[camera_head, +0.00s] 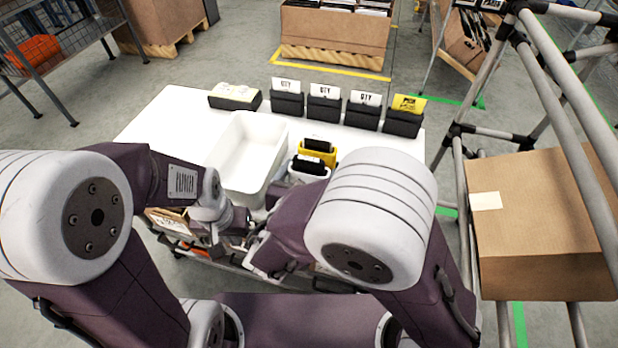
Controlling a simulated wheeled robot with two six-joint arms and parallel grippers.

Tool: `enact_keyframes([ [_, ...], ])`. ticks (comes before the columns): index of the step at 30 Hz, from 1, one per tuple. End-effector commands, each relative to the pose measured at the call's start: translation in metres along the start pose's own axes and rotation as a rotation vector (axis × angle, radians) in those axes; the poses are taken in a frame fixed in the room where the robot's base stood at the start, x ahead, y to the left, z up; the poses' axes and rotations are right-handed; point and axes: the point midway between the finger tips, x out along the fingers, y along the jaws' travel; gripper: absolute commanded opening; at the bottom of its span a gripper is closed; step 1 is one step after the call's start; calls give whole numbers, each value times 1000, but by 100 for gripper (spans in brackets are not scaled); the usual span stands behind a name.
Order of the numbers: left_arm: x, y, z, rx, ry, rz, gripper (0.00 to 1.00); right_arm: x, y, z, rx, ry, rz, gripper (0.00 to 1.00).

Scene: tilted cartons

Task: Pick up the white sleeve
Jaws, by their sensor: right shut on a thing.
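A white sleeve (300,177) with a black item in its top stands on the white table, just behind my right arm, which hides its lower part. A yellow sleeve (331,156), also holding a black item, stands right behind it. My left gripper (236,238) is low at the table's front edge, left of the white sleeve; its fingers are too small and overlapped to read. My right gripper (252,250) is close beside it, mostly covered by my own arm. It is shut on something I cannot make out.
A white bin (226,150) sits on the table (160,127) left of the sleeves. Several black holders with cards (324,107) line the back edge. A carton (540,225) rests tilted on a pipe rack at right. Another carton (168,222) shows at lower left.

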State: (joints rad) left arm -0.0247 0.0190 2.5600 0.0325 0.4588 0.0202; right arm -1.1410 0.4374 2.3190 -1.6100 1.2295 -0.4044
Motion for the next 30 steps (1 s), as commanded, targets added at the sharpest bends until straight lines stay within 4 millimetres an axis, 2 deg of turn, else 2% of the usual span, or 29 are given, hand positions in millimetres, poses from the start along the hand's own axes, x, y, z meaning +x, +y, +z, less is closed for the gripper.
enact_keyframes([
  [9,-21,0,-2,0,0,0,0,-12,0,40,3,-2,0,26],
  [20,-31,1,-3,0,0,0,0,-33,-49,62,4,-3,1,26],
  [24,-22,0,-2,0,0,0,0,-42,-70,69,7,-2,3,26],
  [25,-10,0,-1,0,0,0,0,-41,-71,65,10,-4,3,26],
  [30,20,0,2,0,-1,0,0,-47,-86,71,13,-5,2,26],
])
